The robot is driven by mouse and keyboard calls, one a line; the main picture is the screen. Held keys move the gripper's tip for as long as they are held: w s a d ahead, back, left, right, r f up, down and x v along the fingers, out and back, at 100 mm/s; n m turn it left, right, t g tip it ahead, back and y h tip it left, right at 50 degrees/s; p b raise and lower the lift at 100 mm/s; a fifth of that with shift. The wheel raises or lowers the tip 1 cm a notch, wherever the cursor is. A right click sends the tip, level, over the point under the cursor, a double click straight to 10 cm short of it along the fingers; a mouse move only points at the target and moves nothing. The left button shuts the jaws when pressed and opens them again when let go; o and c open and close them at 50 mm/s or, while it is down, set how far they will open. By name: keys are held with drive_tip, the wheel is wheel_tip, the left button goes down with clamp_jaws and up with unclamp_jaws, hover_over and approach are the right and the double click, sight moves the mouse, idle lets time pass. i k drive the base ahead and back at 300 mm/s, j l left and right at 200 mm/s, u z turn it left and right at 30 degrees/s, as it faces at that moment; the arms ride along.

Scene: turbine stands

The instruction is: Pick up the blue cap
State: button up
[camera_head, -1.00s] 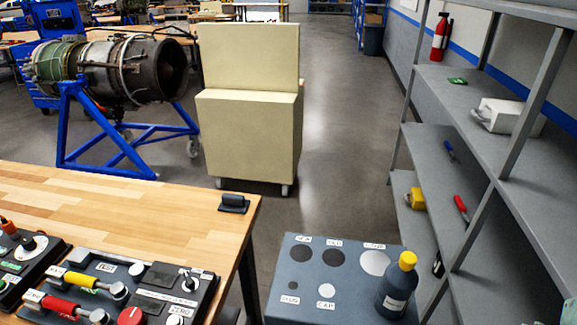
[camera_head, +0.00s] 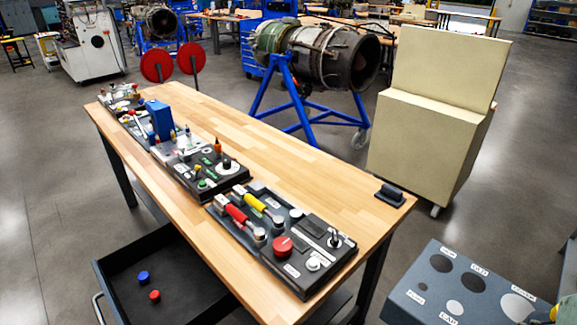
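A small blue cap (camera_head: 143,277) lies in the open black drawer (camera_head: 118,258) at the lower left, under the left side of the wooden table. A red cap (camera_head: 154,296) lies close beside it, a little nearer to me. The two caps look apart. My gripper is not in view.
The wooden table (camera_head: 300,190) carries black panels with handles and knobs along its near side. A grey labelled box (camera_head: 425,290) stands at the lower right. A beige cabinet (camera_head: 425,140) and a turbine on a blue stand (camera_head: 325,55) are behind the table. Floor is open at left.

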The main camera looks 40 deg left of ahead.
sight(143, 276)
drive_tip(key=u, duration=2.7)
